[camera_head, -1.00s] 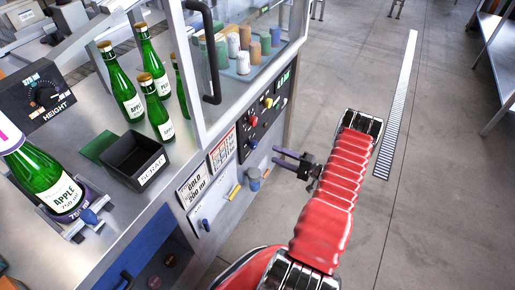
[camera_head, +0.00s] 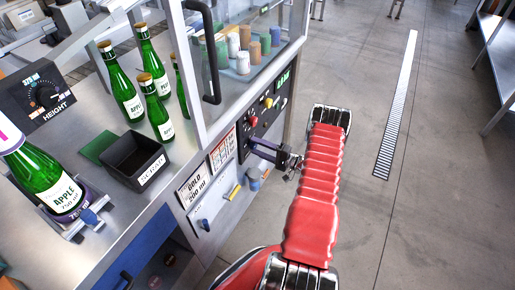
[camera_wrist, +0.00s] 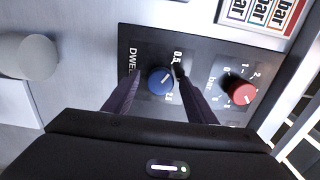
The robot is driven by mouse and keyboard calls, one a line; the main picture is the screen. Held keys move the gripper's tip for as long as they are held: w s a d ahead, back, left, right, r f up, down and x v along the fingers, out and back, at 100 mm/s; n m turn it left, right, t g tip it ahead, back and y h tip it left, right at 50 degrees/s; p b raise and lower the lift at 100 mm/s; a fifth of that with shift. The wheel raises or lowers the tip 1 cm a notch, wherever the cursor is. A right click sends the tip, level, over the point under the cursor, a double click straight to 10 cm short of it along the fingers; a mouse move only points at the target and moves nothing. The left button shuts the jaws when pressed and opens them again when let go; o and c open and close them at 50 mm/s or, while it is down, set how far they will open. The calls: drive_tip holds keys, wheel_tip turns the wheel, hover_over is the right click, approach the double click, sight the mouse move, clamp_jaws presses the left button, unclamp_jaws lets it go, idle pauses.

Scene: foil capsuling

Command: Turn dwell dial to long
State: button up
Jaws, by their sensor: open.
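The dwell dial is a blue knob (camera_wrist: 160,80) on a dark panel in the wrist view. The lettering beside it begins "DWE", and a 0.5 mark stands above it to the right. A pale pointer line on it seems to aim up and right in the picture. My gripper (camera_wrist: 157,74) is open, with one dark finger on each side of the knob. Whether the fingers touch it I cannot tell. In the head view my gripper (camera_head: 254,146) reaches the lower part of the front panel and hides the dial.
A red knob (camera_wrist: 242,93) with a bar scale sits close to the right finger. Below my gripper in the head view, a blue-topped cylinder (camera_head: 253,176) stands out from the cabinet front. The floor right of my arm is clear.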

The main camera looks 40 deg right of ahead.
drive_tip(key=shift+c, duration=0.2)
drive_tip(key=c, duration=0.9)
drive_tip(key=shift+a, duration=0.35)
drive_tip(key=shift+c, duration=0.5)
drive_tip(key=shift+d, duration=0.25)
